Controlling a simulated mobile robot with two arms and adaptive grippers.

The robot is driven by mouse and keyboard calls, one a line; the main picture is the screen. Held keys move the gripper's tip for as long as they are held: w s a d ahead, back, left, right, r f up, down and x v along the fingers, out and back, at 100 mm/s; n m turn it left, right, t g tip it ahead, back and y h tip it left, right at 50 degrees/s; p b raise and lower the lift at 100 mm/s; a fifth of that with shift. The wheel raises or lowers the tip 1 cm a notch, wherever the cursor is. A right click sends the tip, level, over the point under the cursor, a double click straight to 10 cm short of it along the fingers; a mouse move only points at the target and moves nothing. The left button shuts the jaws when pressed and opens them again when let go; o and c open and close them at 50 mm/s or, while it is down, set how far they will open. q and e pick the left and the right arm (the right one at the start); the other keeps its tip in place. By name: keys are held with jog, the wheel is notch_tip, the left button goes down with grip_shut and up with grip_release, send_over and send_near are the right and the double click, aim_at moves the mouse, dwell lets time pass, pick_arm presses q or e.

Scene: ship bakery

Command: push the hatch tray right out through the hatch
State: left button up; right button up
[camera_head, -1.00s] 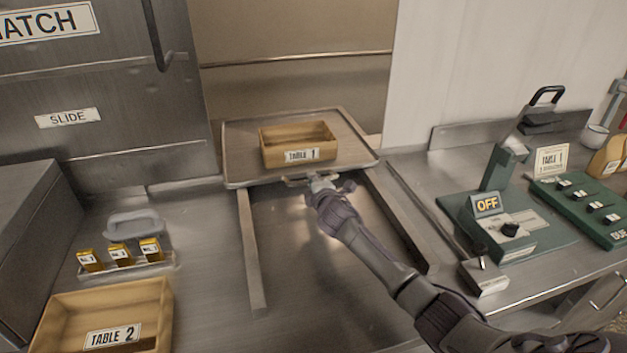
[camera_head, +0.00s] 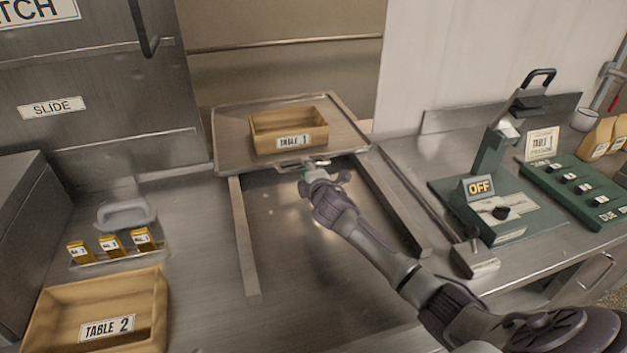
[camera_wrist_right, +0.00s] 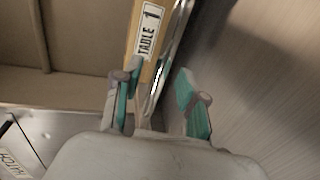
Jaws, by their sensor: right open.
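The hatch tray (camera_head: 230,145) is a flat metal tray lying across the far ends of two rails, in the open hatch (camera_head: 280,70). A wooden box labelled TABLE 1 (camera_head: 289,131) sits on it. My right gripper (camera_head: 318,170) is at the near edge of the tray, by its handle. In the right wrist view, its green-padded fingers (camera_wrist_right: 157,97) are apart, with the tray's rim and handle between or just beyond them; contact is hard to tell. The hatch door marked SLIDE (camera_head: 100,85) stands to the left of the opening. My left gripper is not in view.
A TABLE 2 box (camera_head: 60,310) and a rack of small yellow blocks (camera_head: 115,248) stand on the left of the counter. A green device reading OFF (camera_head: 500,212) and a green switch panel (camera_head: 580,190) stand on the right. The channel between the rails (camera_head: 300,240) is clear.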

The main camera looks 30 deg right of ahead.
jog(key=v, duration=0.9)
jog(key=shift+s+r, duration=0.1)
